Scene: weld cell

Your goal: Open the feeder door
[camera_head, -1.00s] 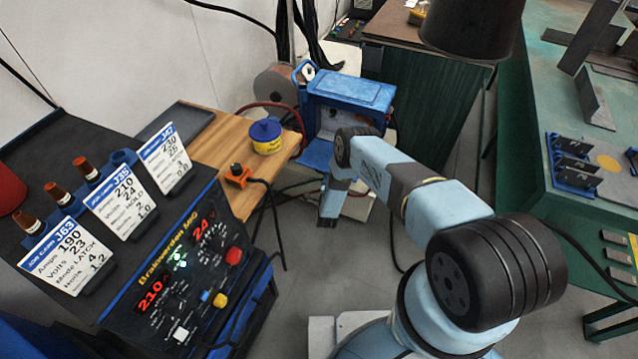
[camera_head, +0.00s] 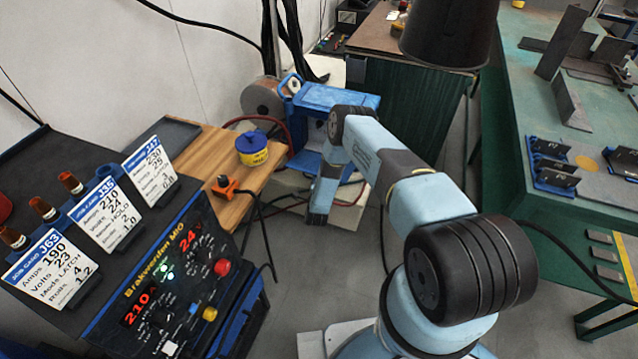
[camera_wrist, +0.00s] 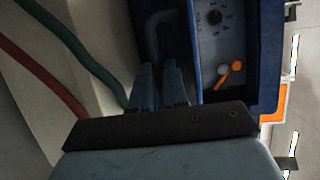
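The feeder is a blue box (camera_head: 335,97) with a carry handle, beyond the wooden bench in the head view. My arm hides much of its front. In the wrist view, a dark blue rimmed panel (camera_wrist: 138,28), which looks like the door, carries a grey bent handle (camera_wrist: 165,18). My gripper (camera_wrist: 161,68) has its two fingers close together over this panel, just below the handle. Whether they touch it or hold anything is unclear. In the head view my gripper (camera_head: 319,215) points down in front of the feeder; its fingertips are not clear there.
Green (camera_wrist: 80,45) and red (camera_wrist: 40,75) hoses run at left. A welder control panel (camera_head: 165,275) stands left; a green table (camera_head: 520,120) stands right.

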